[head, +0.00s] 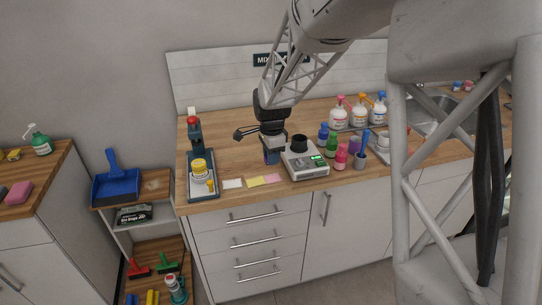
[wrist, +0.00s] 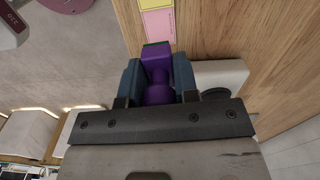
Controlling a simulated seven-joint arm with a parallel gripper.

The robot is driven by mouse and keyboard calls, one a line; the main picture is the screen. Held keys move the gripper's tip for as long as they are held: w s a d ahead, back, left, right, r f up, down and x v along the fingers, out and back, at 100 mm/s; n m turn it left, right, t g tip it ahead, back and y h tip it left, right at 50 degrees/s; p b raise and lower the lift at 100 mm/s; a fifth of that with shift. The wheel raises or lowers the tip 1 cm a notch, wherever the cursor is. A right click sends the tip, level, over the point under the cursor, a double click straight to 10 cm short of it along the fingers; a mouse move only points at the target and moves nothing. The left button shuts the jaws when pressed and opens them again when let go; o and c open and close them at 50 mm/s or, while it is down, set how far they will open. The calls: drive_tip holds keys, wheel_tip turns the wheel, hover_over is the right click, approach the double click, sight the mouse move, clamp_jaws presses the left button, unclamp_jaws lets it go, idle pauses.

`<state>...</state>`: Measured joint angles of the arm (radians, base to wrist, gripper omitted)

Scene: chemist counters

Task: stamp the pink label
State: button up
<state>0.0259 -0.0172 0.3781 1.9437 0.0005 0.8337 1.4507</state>
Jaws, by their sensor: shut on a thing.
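My gripper (head: 271,157) is over the counter, just behind the row of labels. In the wrist view its blue fingers (wrist: 158,82) are shut on a purple stamp (wrist: 157,62), which has a dark green edge at its far end. The pink label (head: 275,178) lies flat at the right end of the row; in the wrist view the pink label (wrist: 158,28) shows just beyond the stamp's end. I cannot tell whether the stamp touches the counter. Beside it lie a yellow label (head: 254,181) and a white label (head: 232,183).
A scale (head: 305,165) with a green display stands close to the right of my gripper. Several small coloured bottles, such as a pink one (head: 341,157), stand further right. A dark stand (head: 201,180) with a yellow-and-white jar is at the left.

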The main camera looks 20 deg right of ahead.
sight(271, 178)
drive_tip(key=shift+f, duration=0.1)
drive_tip(key=shift+f, duration=2.9)
drive_tip(key=shift+f, duration=0.55)
drive_tip(key=shift+r, duration=0.1)
drive_tip(key=shift+r, duration=3.45)
drive_tip(key=shift+a, duration=0.1)
